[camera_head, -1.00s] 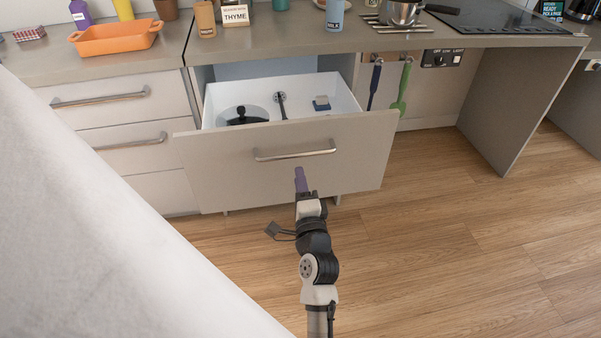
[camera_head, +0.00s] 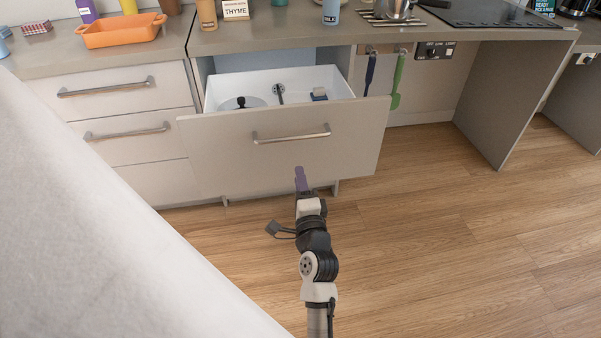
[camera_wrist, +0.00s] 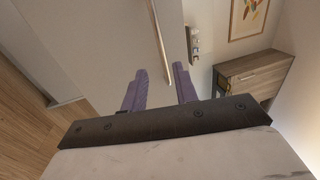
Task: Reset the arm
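My gripper (camera_head: 300,180) has purple fingers and is in front of the open drawer (camera_head: 225,160), below its metal handle (camera_head: 291,134). In the wrist view my gripper (camera_wrist: 161,85) shows two purple fingers spread apart with nothing between them. The drawer handle (camera_wrist: 160,45) shows ahead of the fingers in that view, apart from them. The drawer stands pulled out and holds a dark-knobbed lid (camera_head: 241,103), a dark-handled utensil (camera_head: 280,94) and a small blue-grey item (camera_head: 319,94).
An orange tray (camera_head: 121,31), a THYME box (camera_head: 236,10) and a MILK cup (camera_head: 331,15) stand on the counter. A blue utensil (camera_head: 370,72) and a green one (camera_head: 397,80) hang right of the drawer. The wooden floor (camera_head: 450,240) at right is clear.

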